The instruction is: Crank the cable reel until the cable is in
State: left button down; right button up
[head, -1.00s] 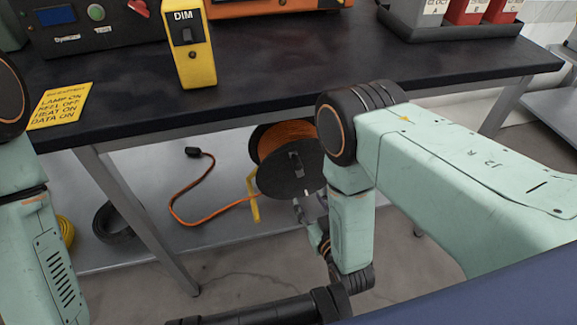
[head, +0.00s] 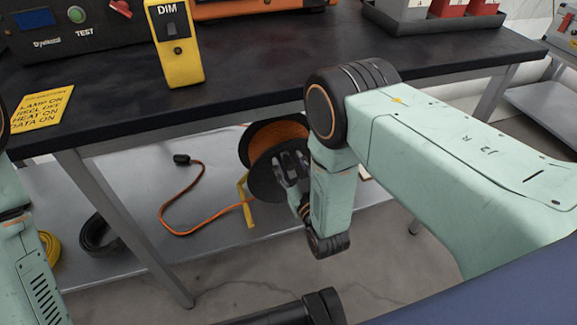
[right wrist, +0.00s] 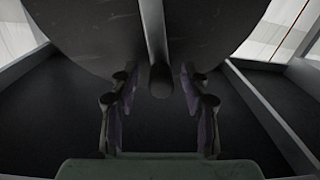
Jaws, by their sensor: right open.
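The cable reel (head: 262,182) stands on the lower shelf under the bench, with a dark round flange facing me and orange cable wound behind it. A yellow stand (head: 246,203) shows at its side. A loose length of orange cable (head: 163,212) curves left across the shelf to a black plug (head: 182,159). My right gripper (head: 288,168) is open in front of the flange. In the right wrist view its fingers (right wrist: 160,88) lie either side of the crank handle (right wrist: 160,78); I cannot tell whether they touch it. My left gripper is out of view.
The bench top (head: 270,70) overhangs the reel, with a bench leg (head: 120,225) left of it. A yellow DIM box (head: 177,50) and a yellow label card (head: 42,108) are on top. A black coil (head: 97,236) lies on the shelf at left.

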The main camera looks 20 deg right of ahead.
jog(key=shift+w, duration=0.3)
jog(key=shift+a, duration=0.1)
jog(key=shift+s, duration=0.1)
grip_shut()
dwell(0.4)
